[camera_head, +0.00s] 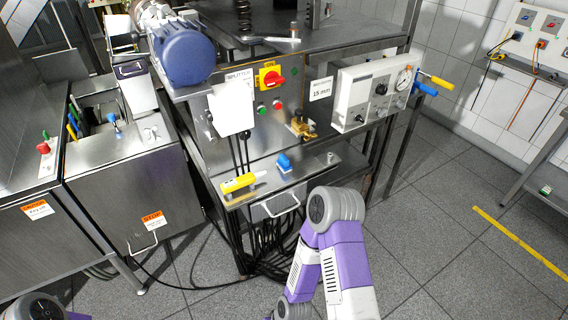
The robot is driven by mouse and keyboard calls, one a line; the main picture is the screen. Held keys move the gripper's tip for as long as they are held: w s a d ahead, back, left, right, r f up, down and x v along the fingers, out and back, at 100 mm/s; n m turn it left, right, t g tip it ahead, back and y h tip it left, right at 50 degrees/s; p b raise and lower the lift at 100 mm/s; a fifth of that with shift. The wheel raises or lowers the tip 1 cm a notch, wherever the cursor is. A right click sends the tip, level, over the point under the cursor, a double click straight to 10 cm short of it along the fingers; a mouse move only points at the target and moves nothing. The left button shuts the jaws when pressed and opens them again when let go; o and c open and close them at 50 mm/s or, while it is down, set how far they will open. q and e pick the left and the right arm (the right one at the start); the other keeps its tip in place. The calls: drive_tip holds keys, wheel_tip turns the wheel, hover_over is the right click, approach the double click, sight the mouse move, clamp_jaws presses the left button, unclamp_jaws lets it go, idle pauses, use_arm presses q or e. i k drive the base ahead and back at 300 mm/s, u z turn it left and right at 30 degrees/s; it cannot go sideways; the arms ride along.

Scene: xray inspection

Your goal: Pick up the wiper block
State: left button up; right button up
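A small blue block (284,163) sits on the steel shelf (312,173) at the front of the machine. It may be the wiper block, but no label confirms this. A yellow block-like item (238,183) lies to its left on the same shelf, near the front edge. My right arm rises from the bottom centre, its grey joint just below and right of the shelf. No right gripper fingers show. Only a bit of my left arm shows at the bottom left corner, without its gripper.
A red switch (271,78) and a gauge box (374,92) are on the machine above the shelf. A drawer-like handle (281,207) and hanging black cables (262,245) are below it. Steel cabinets (125,195) stand left. Open tiled floor (440,240) lies right.

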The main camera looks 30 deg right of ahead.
sight(283, 162)
drive_tip(key=k, duration=0.65)
drive_tip(key=z, duration=0.6)
drive_tip(key=i, duration=1.05)
drive_tip(key=u, duration=0.55)
